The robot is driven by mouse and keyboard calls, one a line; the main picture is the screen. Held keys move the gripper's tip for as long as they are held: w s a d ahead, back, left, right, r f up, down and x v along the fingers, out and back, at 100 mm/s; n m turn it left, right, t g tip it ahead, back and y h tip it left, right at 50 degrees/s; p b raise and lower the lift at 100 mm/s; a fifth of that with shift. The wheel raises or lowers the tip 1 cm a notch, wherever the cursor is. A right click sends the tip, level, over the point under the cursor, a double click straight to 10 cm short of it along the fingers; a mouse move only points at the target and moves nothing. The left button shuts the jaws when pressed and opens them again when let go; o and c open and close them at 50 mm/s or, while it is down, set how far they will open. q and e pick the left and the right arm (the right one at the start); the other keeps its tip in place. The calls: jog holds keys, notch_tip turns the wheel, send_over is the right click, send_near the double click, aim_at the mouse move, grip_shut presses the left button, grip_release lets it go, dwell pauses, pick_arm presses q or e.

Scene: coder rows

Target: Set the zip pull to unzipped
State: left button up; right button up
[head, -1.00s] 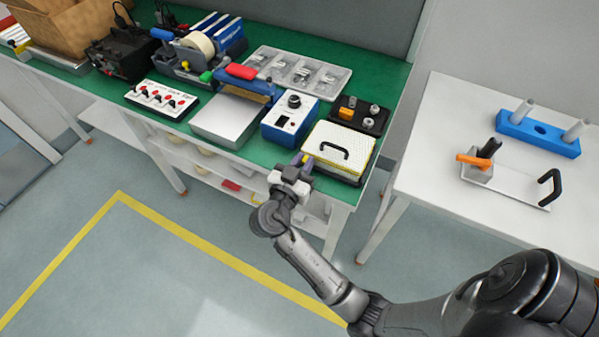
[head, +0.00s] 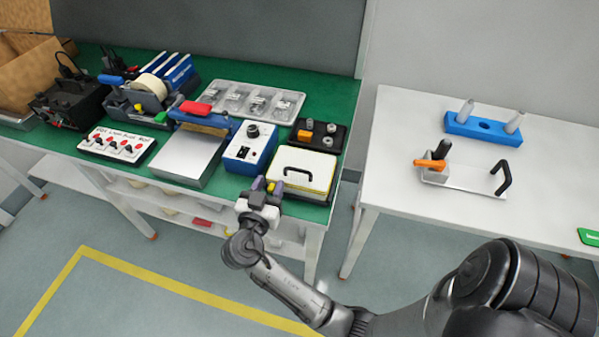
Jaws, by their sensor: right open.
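A case with a pale top, a black handle and yellow edging (head: 303,172) lies at the front right corner of the green bench. I cannot make out a zip pull for sure; a small yellow piece shows between my right fingertips, at the case's front left corner. My right gripper (head: 269,186) is open at that corner, its fingers pointing toward the bench. Whether it touches the case or the yellow piece I cannot tell. My left gripper is not in view.
A blue box with a knob (head: 249,148) stands left of the case, and a black block with pegs (head: 320,135) behind it. A silver plate with a blue-handled sealer (head: 188,158) is further left. A white table (head: 390,130) holding fixtures stands right, across a gap.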

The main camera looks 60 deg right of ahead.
aim_at(273, 190)
jog(key=r, duration=0.1)
jog(key=s+r+p, duration=0.1)
jog(key=r, duration=0.1)
jog(key=shift+d+r, duration=0.15)
jog(key=shift+r, duration=0.1)
jog(key=s+d+r+p, duration=0.3)
jog(key=s+r, duration=0.3)
jog(key=s, duration=0.3)
jog(key=shift+s+d+p, duration=0.3)
jog(key=shift+s+d, duration=0.05)
jog(key=shift+d, duration=0.3)
